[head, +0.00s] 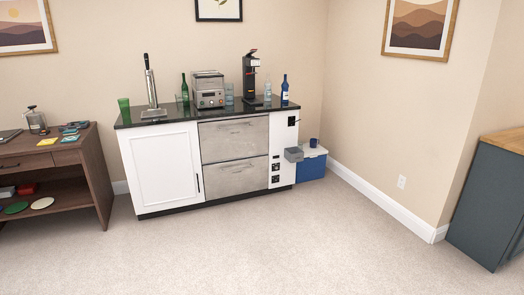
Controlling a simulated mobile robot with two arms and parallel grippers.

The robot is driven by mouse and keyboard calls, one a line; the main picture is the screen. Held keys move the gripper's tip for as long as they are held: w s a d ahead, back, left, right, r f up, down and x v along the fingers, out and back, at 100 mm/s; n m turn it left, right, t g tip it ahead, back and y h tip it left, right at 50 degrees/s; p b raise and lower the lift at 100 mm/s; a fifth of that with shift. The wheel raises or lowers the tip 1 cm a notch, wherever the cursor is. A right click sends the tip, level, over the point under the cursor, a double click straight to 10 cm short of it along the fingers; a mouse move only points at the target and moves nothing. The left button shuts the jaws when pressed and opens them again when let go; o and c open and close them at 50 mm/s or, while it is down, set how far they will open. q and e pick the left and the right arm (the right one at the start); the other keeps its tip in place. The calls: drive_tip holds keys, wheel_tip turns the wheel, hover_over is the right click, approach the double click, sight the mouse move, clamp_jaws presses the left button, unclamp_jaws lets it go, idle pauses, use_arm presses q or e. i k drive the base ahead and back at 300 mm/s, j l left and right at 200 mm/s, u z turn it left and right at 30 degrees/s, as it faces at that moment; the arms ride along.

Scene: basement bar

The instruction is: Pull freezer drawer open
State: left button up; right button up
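A white bar cabinet with a black top stands against the back wall in the head view. Its middle holds two stacked grey metal drawers, an upper drawer (234,138) and a lower drawer (235,177). Both look shut, each with a thin bar handle near its top edge. Which one is the freezer drawer I cannot tell from any label. Neither of my grippers shows in the head view.
The carpet (260,245) in front of the cabinet is clear. A brown desk (85,160) stands at left and a dark cabinet (487,200) at right. A blue cooler (311,168) sits beside the bar. Bottles, a tap and appliances stand on the black countertop (215,114).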

sight(224, 178)
drive_tip(key=i, duration=3.1)
drive_tip(key=i+z, duration=0.15)
drive_tip(key=i, duration=0.45)
drive_tip(key=i+j, duration=0.15)
drive_tip(key=i, duration=0.45)
drive_tip(key=i+j+z, duration=0.15)
drive_tip(key=i, duration=0.45)
